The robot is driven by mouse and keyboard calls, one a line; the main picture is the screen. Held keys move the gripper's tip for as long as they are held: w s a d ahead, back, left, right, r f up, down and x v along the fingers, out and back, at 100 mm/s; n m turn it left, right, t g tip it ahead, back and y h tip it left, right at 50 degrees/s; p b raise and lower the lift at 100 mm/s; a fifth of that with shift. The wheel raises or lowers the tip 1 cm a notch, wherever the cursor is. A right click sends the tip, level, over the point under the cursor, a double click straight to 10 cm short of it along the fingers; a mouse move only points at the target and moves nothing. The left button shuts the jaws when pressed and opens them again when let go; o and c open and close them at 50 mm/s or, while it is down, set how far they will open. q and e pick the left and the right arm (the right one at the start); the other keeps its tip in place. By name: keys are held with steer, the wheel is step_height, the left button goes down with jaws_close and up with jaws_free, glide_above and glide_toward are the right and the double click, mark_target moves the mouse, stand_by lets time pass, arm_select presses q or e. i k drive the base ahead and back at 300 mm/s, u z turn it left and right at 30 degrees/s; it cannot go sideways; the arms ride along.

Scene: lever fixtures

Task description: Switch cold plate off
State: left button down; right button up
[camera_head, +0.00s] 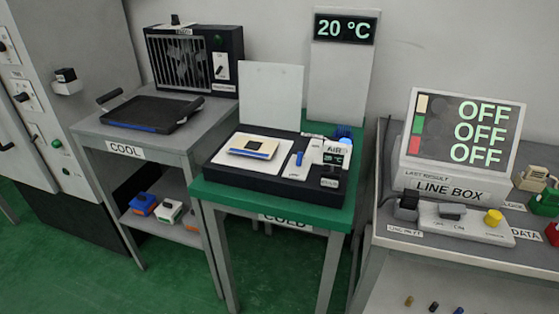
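The cold plate (290,187) is a black-based unit with a pale top on the green table labelled COLD. A cream-and-blue block (252,147) lies on its pale top. A small white-and-blue lever (298,160) stands at the right of the block; its on or off position is too small to tell. A wall display (344,28) behind reads 20 °C. Neither of my grippers is in view.
A grey COOL table (150,140) with a black tray (155,112) and a caged fan (190,60) stands at the left. At the right, a LINE BOX (450,185) has a screen (466,127) reading OFF on three lines. Green floor shows between the tables.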

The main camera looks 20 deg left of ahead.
mark_target(299, 155)
steer(key=u, duration=2.5)
steer(key=i, duration=0.55)
steer(key=z, duration=3)
